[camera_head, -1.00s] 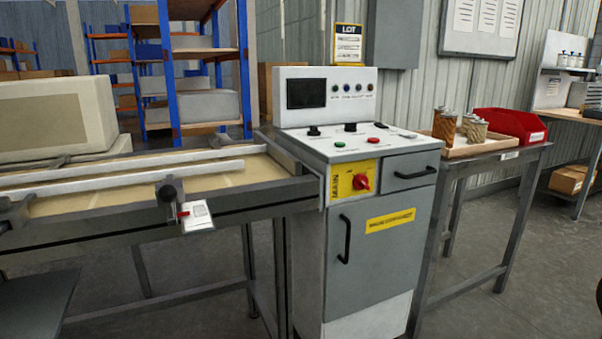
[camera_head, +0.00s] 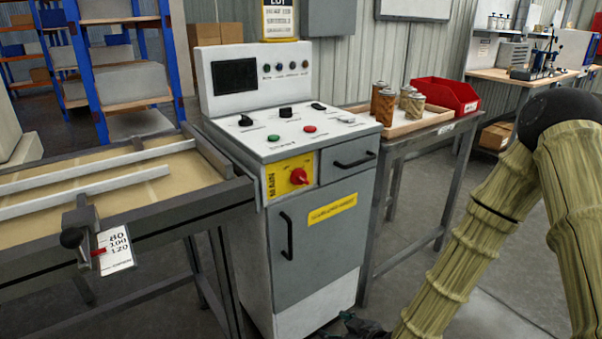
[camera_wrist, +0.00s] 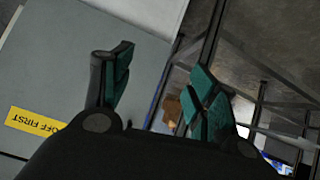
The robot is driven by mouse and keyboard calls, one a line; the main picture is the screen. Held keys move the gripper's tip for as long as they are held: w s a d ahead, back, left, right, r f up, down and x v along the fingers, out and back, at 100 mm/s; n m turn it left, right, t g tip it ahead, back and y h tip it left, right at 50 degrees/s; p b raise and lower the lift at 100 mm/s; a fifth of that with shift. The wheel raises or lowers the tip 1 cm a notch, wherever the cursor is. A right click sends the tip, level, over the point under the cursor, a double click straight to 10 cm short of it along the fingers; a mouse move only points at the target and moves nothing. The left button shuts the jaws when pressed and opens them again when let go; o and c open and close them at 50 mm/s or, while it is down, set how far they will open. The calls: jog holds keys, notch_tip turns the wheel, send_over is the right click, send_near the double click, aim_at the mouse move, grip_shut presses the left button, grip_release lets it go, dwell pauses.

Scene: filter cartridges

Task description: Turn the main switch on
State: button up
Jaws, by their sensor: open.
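The main switch (camera_head: 299,176) is a red rotary knob on a yellow plate (camera_head: 278,180) marked MAIN, on the front of the grey and white control cabinet (camera_head: 262,245). The exact knob setting is too small to read. My gripper (camera_wrist: 155,95) is open and empty, with teal pads on its fingers. In the wrist view it is in front of the grey cabinet door (camera_wrist: 75,65), and the switch is not in that view. In the head view only a dark bit of the gripper shows at the bottom edge, below and right of the switch.
A black door handle (camera_head: 286,238) and a drawer handle (camera_head: 355,160) stick out near the switch. A table with a wooden tray (camera_head: 425,121), canisters (camera_head: 384,104) and a red bin (camera_head: 445,95) stands right of the cabinet. A bench with rails (camera_head: 110,180) is at left.

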jog(key=w+a+r+n+t+y+p, duration=0.15)
jog(key=w+r, duration=0.25)
jog(key=r, duration=0.4)
jog(key=w+a+r+n+t+p, duration=0.15)
jog(key=w+r, duration=0.25)
jog(key=r, duration=0.4)
jog(key=n+t+y+p, duration=0.1)
jog(key=n+t+y, duration=0.2)
jog(key=n, duration=0.1)
send_near(302, 178)
jog(key=x, duration=1)
jog(key=shift+w, duration=0.1)
jog(key=c, duration=0.9)
